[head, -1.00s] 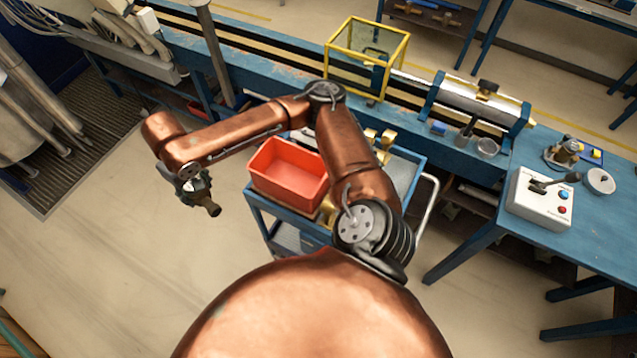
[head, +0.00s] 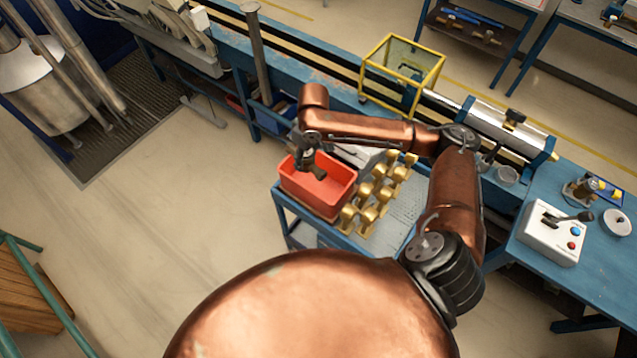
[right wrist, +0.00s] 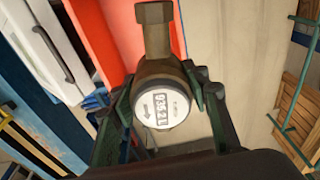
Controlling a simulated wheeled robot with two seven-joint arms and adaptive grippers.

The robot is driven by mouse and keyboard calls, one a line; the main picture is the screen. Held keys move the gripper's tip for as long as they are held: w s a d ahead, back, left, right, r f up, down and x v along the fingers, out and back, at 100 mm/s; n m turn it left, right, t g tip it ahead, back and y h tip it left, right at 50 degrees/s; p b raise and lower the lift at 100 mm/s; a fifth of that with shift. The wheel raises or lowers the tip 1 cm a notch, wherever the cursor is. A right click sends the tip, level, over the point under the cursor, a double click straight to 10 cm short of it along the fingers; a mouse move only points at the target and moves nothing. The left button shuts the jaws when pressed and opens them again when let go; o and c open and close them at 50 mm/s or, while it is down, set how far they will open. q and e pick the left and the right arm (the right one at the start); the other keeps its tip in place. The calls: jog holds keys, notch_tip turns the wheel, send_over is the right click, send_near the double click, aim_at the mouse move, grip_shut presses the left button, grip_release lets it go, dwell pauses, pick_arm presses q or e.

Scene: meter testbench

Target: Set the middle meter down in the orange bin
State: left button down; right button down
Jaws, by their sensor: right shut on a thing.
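The orange bin (head: 308,200) sits on the left end of a blue cart, open at the top. My right gripper (head: 308,162) is shut on a brass meter (head: 318,173) and overlaps the bin's opening in the head view. In the right wrist view the meter (right wrist: 160,104) is between the two fingers, with its white numbered dial facing the camera. The bin's orange wall (right wrist: 95,40) shows behind it at upper left, and floor shows at right. The exact height of the meter over the bin is hard to tell. My left gripper is out of view.
Several brass meters (head: 368,192) stand on the cart (head: 398,228) to the right of the bin. Behind is a long blue bench with a yellow-framed box (head: 402,75). A white control box (head: 553,232) stands at right. Open floor (head: 180,220) lies left of the cart.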

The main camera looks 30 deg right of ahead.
jog(key=shift+d+n+p, duration=0.5)
jog(key=shift+d+p, duration=0.2)
jog(key=shift+d, duration=0.4)
jog(key=d+f, duration=0.1)
jog(key=f, duration=0.1)
jog(key=b, duration=0.4)
send_over(316, 188)
notch_tip(316, 188, down, 5)
jog(key=shift+n, duration=0.5)
jog(key=shift+s+d+f+p, duration=0.1)
jog(key=shift+f+p, duration=0.1)
jog(key=shift+f, duration=2.3)
jog(key=shift+s+d+f+p, duration=0.1)
jog(key=shift+f+p, duration=0.1)
jog(key=shift+f, duration=2.3)
jog(key=shift+a+f, duration=0.1)
jog(key=shift+f, duration=0.05)
jog(key=c, duration=1.1)
grip_release()
notch_tip(316, 188, up, 12)
jog(key=s+b, duration=0.1)
jog(key=shift+s+d, duration=0.15)
jog(key=shift+d, duration=0.25)
